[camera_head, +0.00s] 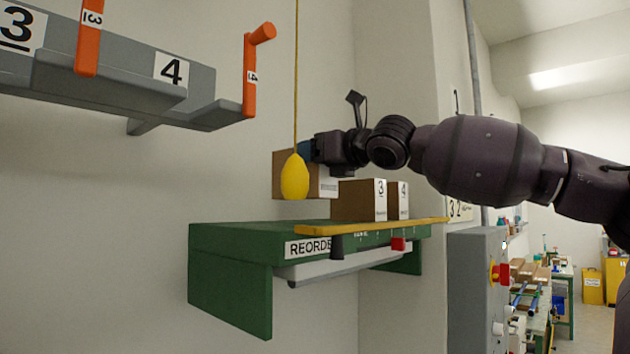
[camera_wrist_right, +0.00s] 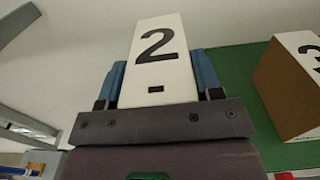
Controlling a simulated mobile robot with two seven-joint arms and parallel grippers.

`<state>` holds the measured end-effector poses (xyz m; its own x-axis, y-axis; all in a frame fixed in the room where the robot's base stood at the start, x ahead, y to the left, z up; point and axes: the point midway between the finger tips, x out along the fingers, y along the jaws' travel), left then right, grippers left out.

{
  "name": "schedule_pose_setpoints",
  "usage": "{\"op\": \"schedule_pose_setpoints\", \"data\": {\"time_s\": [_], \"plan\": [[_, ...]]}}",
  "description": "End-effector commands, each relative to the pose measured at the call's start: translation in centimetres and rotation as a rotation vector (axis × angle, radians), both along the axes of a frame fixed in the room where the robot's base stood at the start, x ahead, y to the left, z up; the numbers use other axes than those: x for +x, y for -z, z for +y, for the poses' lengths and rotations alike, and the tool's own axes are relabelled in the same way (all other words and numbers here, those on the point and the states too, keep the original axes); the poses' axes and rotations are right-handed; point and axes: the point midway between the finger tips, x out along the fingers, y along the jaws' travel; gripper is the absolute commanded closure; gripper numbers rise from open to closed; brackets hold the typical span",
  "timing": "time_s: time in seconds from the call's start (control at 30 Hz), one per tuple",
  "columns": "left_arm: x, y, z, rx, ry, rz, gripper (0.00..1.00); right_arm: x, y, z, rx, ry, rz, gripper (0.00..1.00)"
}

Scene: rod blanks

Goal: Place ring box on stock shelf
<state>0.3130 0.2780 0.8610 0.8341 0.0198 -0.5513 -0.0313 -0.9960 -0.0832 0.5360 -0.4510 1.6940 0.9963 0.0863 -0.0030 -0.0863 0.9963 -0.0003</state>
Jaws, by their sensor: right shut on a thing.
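The ring box, a brown carton (camera_head: 282,172) with a white end marked 2, is held in the air above the green shelf. Its white face (camera_wrist_right: 157,50) fills the gap between the blue fingers in the wrist view. My right gripper (camera_head: 308,152) is shut on it from the right, partly blocking it. The green shelf (camera_head: 229,236), with a label starting "REORDE", is on the wall; its top also shows in the wrist view (camera_wrist_right: 238,70). The end of the label is hidden. My left gripper is out of view.
Cartons marked 3 (camera_head: 357,201) and 4 (camera_head: 402,200) stand on the shelf, right of the held box. A yellow weight (camera_head: 295,178) hangs on a cord in front of it. A grey rack (camera_head: 110,70) with orange posts is upper left. A grey cabinet (camera_head: 474,290) stands lower right.

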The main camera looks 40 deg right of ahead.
Motion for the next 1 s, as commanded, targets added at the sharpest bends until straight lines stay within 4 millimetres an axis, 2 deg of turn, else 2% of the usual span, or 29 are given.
{"op": "schedule_pose_setpoints", "data": {"time_s": [0.33, 0.7, 1.0], "plan": [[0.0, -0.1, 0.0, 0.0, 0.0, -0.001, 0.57, 0.0, 1.7, 0.1, 0.002, -0.002, -0.003, 0.69], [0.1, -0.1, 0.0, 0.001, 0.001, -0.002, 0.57, 0.0, 4.6, 0.1, 0.002, -0.002, -0.003, 0.69], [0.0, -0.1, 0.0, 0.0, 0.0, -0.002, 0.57, 0.0, 4.8, 0.0, -0.001, 0.001, -0.003, 0.69]]}}
